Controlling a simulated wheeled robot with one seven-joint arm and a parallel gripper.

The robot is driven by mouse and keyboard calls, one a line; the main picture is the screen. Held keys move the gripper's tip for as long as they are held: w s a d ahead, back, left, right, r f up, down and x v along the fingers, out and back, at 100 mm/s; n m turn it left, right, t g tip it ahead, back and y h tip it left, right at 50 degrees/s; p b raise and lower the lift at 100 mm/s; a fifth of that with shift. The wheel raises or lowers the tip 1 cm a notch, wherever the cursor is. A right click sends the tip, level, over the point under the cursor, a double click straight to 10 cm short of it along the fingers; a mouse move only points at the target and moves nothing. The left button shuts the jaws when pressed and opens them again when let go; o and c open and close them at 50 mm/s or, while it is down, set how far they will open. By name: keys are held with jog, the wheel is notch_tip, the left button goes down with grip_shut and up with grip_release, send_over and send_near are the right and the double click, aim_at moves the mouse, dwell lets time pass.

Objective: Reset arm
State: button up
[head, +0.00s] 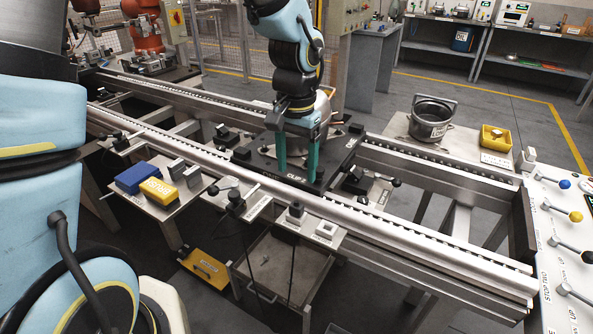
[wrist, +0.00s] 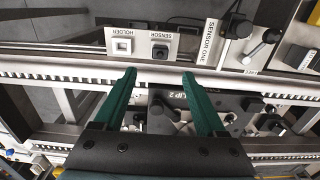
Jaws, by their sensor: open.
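My gripper (head: 299,165) hangs from my blue and black arm above the dark pallet (head: 262,160) on the conveyor in the head view. Its two green fingers point down and are apart, with nothing seen between them. In the wrist view my gripper (wrist: 160,78) also shows spread fingers, over the metal rail. A rounded silver and tan body, perhaps the compressor (head: 323,108), stands on the pallet behind my gripper and is partly hidden by it. Whether the fingers touch the pallet I cannot tell.
The conveyor rails (head: 430,232) run across the view. A side shelf holds blue and yellow boxes (head: 158,191). The wrist view shows the sensor holder plate (wrist: 158,47).

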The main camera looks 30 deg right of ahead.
dwell(0.3)
jog(key=w+a+n, duration=0.2)
jog(key=a+n, duration=0.1)
jog(key=a, duration=0.7)
jog(key=w+a+r+n+t, duration=0.1)
jog(key=w+a+n, duration=0.1)
jog(key=a, duration=0.8)
jog(key=w+a+r+n, duration=0.1)
jog(key=a+n, duration=0.4)
jog(key=a, duration=0.5)
jog(key=shift+w+a+r+t, duration=0.3)
jog(key=shift+w+a, duration=0.1)
jog(key=shift+w, duration=0.15)
jog(key=shift+c, duration=0.2)
